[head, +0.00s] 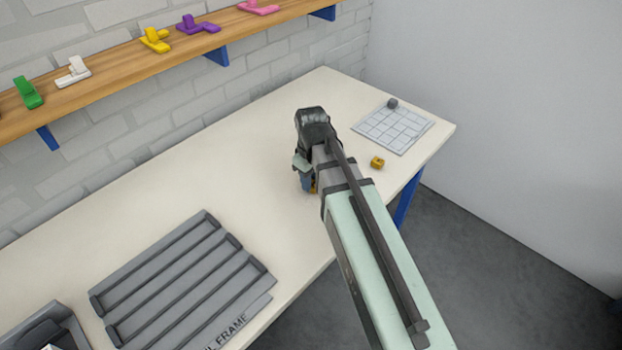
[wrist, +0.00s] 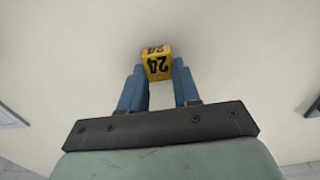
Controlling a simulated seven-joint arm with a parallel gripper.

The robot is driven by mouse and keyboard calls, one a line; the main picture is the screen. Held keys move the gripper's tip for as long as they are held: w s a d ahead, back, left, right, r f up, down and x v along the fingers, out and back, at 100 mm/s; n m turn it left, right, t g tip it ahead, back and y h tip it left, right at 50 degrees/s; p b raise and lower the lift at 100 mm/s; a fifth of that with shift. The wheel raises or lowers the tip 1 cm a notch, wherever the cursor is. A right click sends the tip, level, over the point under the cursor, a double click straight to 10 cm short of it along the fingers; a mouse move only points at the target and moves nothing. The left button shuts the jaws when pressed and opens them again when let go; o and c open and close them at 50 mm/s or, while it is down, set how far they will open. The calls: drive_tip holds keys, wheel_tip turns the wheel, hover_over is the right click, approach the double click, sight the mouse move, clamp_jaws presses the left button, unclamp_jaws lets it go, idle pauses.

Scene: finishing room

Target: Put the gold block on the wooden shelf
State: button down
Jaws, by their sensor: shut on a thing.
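My gripper (head: 307,184) points down at the table, with its blue fingers partly hidden by my arm in the head view. In the wrist view my gripper (wrist: 160,88) is shut on a gold block (wrist: 156,66) marked "24", held between the fingertips. In the head view only a sliver of this block shows beside the fingers. I cannot tell whether it touches the table. A second small gold block (head: 377,162) lies on the table to the right of my arm. The wooden shelf (head: 113,75) runs along the brick wall at upper left.
The shelf carries green (head: 28,92), white (head: 73,72), yellow (head: 155,40), purple (head: 198,25) and pink (head: 258,7) pieces, with gaps between them. A slotted grey rack (head: 183,280) and a pale grid tray (head: 393,128) lie on the cream table (head: 230,160). The table's middle is clear.

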drive_tip(key=shift+f, duration=0.2)
drive_tip(key=c, duration=0.8)
unclamp_jaws()
drive_tip(key=shift+r, duration=0.1)
wheel_tip(320, 180, up, 12)
drive_tip(key=shift+f, duration=0.25)
drive_tip(key=shift+o, duration=0.8)
drive_tip(key=shift+r, duration=0.35)
